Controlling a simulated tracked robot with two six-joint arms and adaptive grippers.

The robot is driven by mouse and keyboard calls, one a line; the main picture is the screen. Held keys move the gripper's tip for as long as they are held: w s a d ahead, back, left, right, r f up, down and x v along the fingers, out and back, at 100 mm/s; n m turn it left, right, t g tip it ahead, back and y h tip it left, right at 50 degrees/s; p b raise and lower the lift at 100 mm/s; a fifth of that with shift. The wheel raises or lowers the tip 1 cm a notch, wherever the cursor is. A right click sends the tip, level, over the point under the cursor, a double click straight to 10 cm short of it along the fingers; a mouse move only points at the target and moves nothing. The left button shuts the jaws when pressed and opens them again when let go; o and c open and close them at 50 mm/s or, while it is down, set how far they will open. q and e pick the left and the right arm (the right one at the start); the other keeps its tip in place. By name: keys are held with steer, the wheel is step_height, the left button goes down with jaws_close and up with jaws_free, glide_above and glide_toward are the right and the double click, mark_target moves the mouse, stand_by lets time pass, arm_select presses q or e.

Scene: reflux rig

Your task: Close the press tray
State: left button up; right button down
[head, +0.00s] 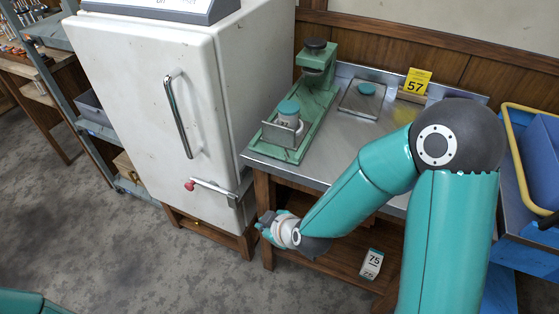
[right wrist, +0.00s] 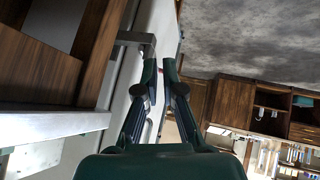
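The green press (head: 318,85) stands on a metal-topped bench (head: 335,150). At the near end of its base is a grey tray (head: 280,136) with an upright front plate. A light jar with a teal lid (head: 289,108) stands in the tray, out in front of the press head. My right gripper (head: 265,226) is low, in front of the bench's left leg and below the tray, touching neither. In the right wrist view its fingers (right wrist: 159,70) are parted by a narrow gap, with nothing seen held. My left gripper is out of view.
A white cabinet (head: 150,100) with a chrome handle stands left of the bench. Its red-knobbed lever (head: 205,190) sticks out near my right gripper. A flat plate with a teal knob (head: 366,89) and a yellow 57 sign (head: 416,82) are on the bench.

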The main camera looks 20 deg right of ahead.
arm_select(q)
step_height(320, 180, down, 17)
steer(key=b, duration=1.4)
arm_select(e)
steer(key=s+d+r+n+t+h, duration=0.1)
steer(key=d+r+n+t+h, duration=0.35)
steer(key=r+n+t, duration=0.85)
steer(key=m+g+p, duration=0.3)
steer(key=p, duration=0.7)
glide_toward(275, 129)
steer(key=a+r, duration=0.1)
steer(key=a, duration=0.1)
steer(key=shift+y, duration=0.45)
steer(key=w, duration=0.1)
steer(key=w+d, duration=0.1)
steer(key=w, duration=0.3)
steer(key=shift+w+d+f, duration=0.1)
steer(key=shift+d+f, duration=0.25)
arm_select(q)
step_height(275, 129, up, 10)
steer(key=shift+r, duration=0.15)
arm_select(e)
steer(key=shift+w+d, duration=0.5)
steer(key=shift+d, duration=0.05)
